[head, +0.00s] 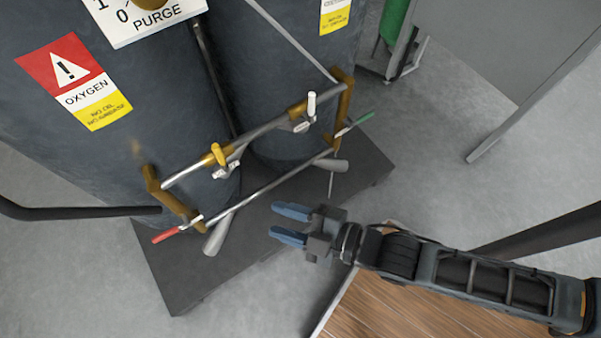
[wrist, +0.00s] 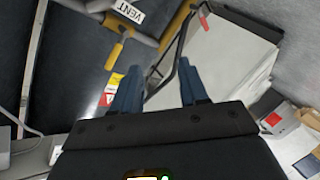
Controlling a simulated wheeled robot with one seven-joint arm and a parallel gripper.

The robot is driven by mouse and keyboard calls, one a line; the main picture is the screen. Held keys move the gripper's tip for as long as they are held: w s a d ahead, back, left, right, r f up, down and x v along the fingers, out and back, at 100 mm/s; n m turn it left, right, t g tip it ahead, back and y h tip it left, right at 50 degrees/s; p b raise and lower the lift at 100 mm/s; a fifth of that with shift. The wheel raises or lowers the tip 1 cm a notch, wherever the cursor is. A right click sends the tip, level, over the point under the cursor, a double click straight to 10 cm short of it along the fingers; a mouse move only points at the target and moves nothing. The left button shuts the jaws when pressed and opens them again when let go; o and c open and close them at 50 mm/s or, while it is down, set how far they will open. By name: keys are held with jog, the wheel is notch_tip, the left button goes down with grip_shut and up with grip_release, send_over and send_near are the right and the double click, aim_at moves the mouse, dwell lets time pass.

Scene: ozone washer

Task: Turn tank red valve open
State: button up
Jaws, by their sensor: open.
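The red valve handle (head: 170,234) is a short lever at the lower left end of the pipe frame on the dark tanks (head: 130,120). My gripper (head: 282,226) is open and empty. In the head view it is to the right of the red handle, clearly apart from it, with its blue fingers pointing left. In the wrist view the open fingers (wrist: 160,90) point toward a tank with a yellow handle (wrist: 114,55) and a VENT label (wrist: 130,11).
A green handle (head: 360,121), a white handle (head: 311,104) and a yellow handle (head: 217,154) sit on the same pipes. The tanks stand on a dark base plate (head: 180,285). A black bar (head: 80,212) crosses at left. A grey panel (head: 500,45) stands at upper right.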

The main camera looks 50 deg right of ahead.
jog(key=shift+s+d+r+m+h+p, duration=0.15)
jog(key=shift+s+d+r+m, duration=0.25)
jog(key=shift+s+r, duration=0.25)
jog(key=shift+s+d+r+m+h+p, duration=0.15)
jog(key=shift+s+d+r+m, duration=0.2)
jog(key=shift+s+r, duration=0.3)
jog(key=shift+w, duration=0.1)
